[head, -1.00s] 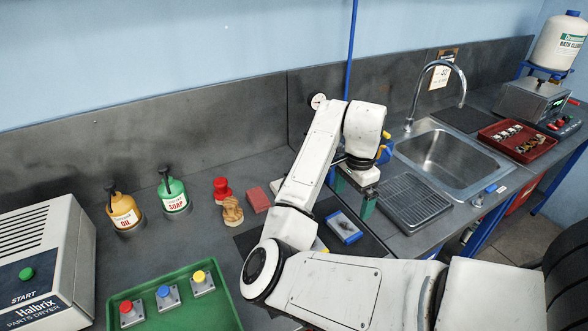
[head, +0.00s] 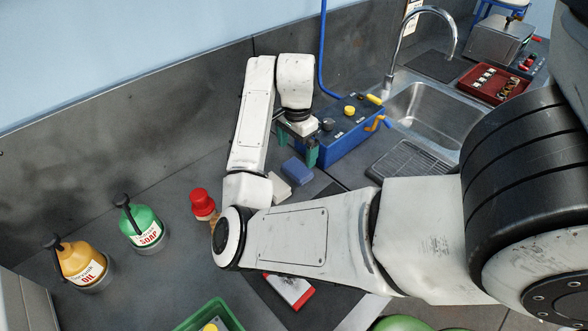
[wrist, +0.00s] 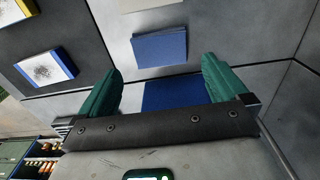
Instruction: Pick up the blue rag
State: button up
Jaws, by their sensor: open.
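The blue rag (head: 297,172), a small folded block, lies on the grey bench between a cream rag (head: 279,188) and a blue box with knobs (head: 340,135). It also shows in the wrist view (wrist: 160,48), beyond the fingertips. My gripper (head: 298,150) is open, its two green fingers apart, above the bench by the left end of the blue box. In the wrist view my gripper (wrist: 160,80) has a second blue surface (wrist: 175,95) between its fingers. I cannot tell whether that is the box. Nothing is seen held.
A red-capped item (head: 202,203), a green soap bottle (head: 142,226) and a yellow oil bottle (head: 82,265) stand left. A red and white box (head: 290,291) lies on a dark mat. The sink (head: 430,110) is right. A blue and white box (wrist: 45,68) shows in the wrist view.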

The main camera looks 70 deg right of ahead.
aim_at(297, 167)
notch_tip(297, 167, down, 2)
jog(key=shift+f, duration=0.1)
jog(key=shift+d+f+p, duration=0.1)
jog(key=shift+f+p, duration=0.4)
jog(key=shift+f, duration=2.15)
jog(key=c, duration=0.7)
